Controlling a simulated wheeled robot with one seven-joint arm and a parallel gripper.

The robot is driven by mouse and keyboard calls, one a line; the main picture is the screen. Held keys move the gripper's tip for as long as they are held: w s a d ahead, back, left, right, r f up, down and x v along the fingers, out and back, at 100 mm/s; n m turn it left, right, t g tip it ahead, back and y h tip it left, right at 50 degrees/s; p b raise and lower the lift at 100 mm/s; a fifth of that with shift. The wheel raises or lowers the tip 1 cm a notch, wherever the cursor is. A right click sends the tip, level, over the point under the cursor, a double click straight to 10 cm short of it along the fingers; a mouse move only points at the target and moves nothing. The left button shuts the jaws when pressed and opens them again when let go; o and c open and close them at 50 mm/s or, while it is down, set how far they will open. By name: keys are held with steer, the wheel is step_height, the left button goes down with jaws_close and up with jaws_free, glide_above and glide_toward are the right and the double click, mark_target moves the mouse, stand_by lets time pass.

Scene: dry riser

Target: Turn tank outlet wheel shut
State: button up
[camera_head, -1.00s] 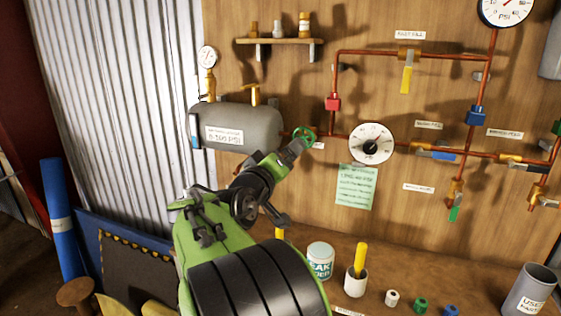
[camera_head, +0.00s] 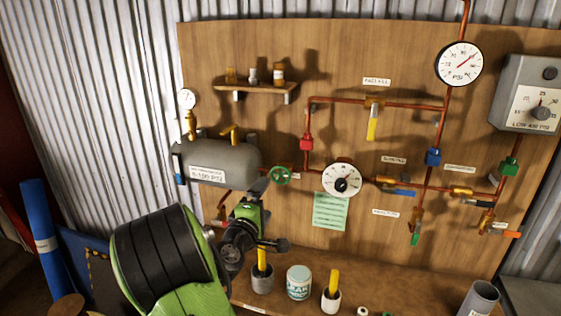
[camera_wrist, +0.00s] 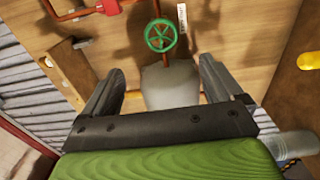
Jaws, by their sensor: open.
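The green outlet wheel (camera_head: 280,175) sits on the pipe just right of the grey tank (camera_head: 218,164) on the wooden board. In the wrist view the wheel (camera_wrist: 160,36) is in full sight, beyond the fingertips, with the tank (camera_wrist: 172,88) below it. My gripper (camera_head: 263,188) is to the left of the wheel and slightly below it in the head view. In the wrist view its two fingers (camera_wrist: 160,82) stand wide apart with nothing held between them. The wheel appears clear of both fingers. The gripper partly covers the tank's lower right end in the head view.
A round gauge (camera_head: 342,181) and a green note (camera_head: 330,211) are right of the wheel. Red pipes with several coloured valves spread across the board. A shelf (camera_head: 256,87) with small bottles is above. A can (camera_head: 299,283) and cups stand on the bench below.

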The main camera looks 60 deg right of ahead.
mark_target(280, 175)
steer(key=d+p, duration=0.1)
steer(key=d, duration=0.4)
steer(key=w+d+p, duration=0.1)
steer(key=d+p, duration=0.1)
steer(key=d, duration=0.2)
steer(key=w+d+p, duration=0.1)
steer(key=d+p, duration=0.1)
steer(key=d, duration=0.3)
steer(key=shift+w+d, duration=0.15)
steer(key=shift+d, duration=0.15)
steer(key=shift+w+d+f, duration=0.1)
steer(key=shift+d, duration=0.2)
steer(key=c, duration=1)
